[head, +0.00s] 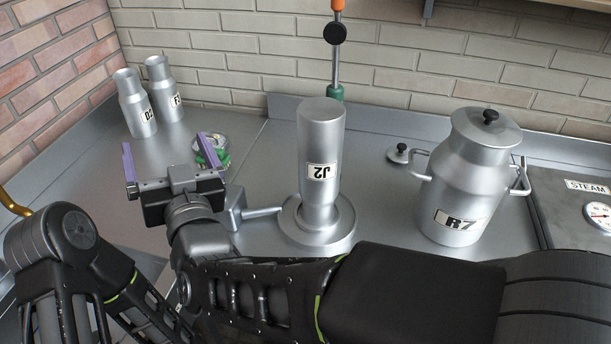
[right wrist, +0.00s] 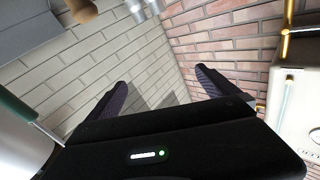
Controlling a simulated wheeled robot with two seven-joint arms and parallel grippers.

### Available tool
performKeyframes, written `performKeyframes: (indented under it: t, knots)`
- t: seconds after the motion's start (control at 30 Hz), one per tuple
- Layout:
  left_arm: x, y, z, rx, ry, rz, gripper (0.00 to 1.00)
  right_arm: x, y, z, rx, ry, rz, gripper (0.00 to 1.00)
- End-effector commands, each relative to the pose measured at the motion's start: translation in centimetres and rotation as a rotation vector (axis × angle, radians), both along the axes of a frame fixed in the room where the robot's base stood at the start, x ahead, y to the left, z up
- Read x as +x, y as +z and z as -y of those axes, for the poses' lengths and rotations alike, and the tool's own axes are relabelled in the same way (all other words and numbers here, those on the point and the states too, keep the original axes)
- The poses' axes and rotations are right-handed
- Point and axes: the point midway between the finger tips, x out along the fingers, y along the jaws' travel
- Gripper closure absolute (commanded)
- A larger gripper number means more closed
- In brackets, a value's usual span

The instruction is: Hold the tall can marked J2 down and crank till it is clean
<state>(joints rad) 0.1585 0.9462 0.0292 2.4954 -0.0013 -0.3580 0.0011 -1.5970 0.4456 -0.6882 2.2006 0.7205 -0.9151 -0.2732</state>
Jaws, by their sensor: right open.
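The tall can marked J2 (head: 321,150) stands on a round metal base (head: 345,232) in the middle of the head view, its label upside down. A metal rod (head: 263,212) runs left from the base to a grey block (head: 232,206), partly hidden by my right wrist. My right gripper (head: 168,155), with purple fingers, is open and empty, left of the can and apart from it. Its fingers also show in the right wrist view (right wrist: 160,90). Dark links of my left arm show at lower left; its gripper is not in view.
Two slim cans (head: 136,103) (head: 164,90) stand at the back left. A lidded can marked R7 (head: 468,180) stands right, near a steam panel with a gauge (head: 599,217). A small round item with green (head: 211,150) lies behind my gripper. A rod with a green end (head: 335,75) rises behind J2.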

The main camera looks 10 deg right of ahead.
Motion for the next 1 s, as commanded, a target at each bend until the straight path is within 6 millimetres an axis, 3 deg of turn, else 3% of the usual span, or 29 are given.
performKeyframes:
  t: [0.03, 0.1, 0.2, 0.3, 0.4, 0.6, 1.0]
  knots:
    - [0.0, 0.0, 0.0, 0.0, 0.0, 0.0, 1.0, -0.3, -2.1, 2.1, -0.033, -0.081, -0.02, 0.02]
    - [0.0, 0.0, 0.0, 0.0, 0.0, 0.0, 1.0, -0.5, -4.4, 6.0, -0.071, -0.215, -0.044, 0.02]
    - [0.0, 0.0, 0.0, 0.0, 0.0, 0.0, 1.0, -1.4, -6.7, 11.3, -0.124, -0.391, -0.066, 0.02]
    - [0.0, 0.0, 0.0, 0.0, 0.0, 0.0, 1.0, -2.5, -8.1, 15.8, -0.163, -0.536, -0.081, 0.02]
    - [0.0, 0.0, 0.0, 0.0, 0.0, 0.0, 1.0, -3.6, -8.7, 19.0, -0.188, -0.64, -0.09, 0.02]
    - [0.0, 0.0, 0.0, 0.0, 0.0, 0.0, 1.0, -4.7, -9.2, 21.7, -0.206, -0.727, -0.099, 0.02]
    - [0.0, 0.0, 0.0, 0.0, 0.0, 0.0, 1.0, -4.5, -9.2, 21.8, -0.206, -0.729, -0.101, 0.02]
